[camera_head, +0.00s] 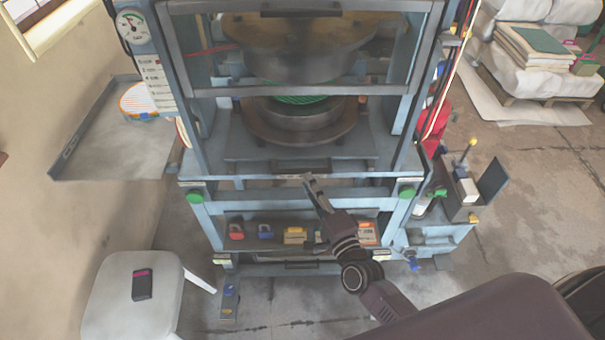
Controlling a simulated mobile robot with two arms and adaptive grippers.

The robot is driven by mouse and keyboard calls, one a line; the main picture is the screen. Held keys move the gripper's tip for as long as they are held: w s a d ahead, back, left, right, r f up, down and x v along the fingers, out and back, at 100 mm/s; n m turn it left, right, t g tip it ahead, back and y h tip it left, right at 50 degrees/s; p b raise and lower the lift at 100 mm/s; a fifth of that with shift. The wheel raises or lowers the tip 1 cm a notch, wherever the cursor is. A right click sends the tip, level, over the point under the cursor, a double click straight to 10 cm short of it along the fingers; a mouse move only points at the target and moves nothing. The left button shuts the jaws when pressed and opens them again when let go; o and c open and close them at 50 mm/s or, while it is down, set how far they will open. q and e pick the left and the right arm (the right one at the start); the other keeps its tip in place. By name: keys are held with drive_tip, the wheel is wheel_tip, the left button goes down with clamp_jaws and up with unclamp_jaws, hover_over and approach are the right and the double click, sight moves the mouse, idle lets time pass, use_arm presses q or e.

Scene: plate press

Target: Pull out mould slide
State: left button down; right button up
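The mould slide (243,148) is a grey-blue plate low inside the blue press frame. It carries a round brown and grey mould (300,120) with a green patterned plate (300,98) on top. A dark bar handle (300,165) sits at the slide's front edge. My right gripper (311,182) reaches up from the lower right, its fingertips just below and in front of the handle. I cannot tell whether it touches the handle, or whether its fingers are open or shut. My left gripper is not in view.
A barred guard frame (300,89) crosses above the slide. Green buttons (195,197) flank the front. A shelf below holds coloured padlocks (237,231). A white stool (133,300) stands at lower left, a side bench (455,200) at right.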

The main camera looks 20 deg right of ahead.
drive_tip(key=shift+w+a, duration=0.2)
drive_tip(key=shift+w, duration=1.7)
drive_tip(key=shift+c, duration=0.2)
clamp_jaws()
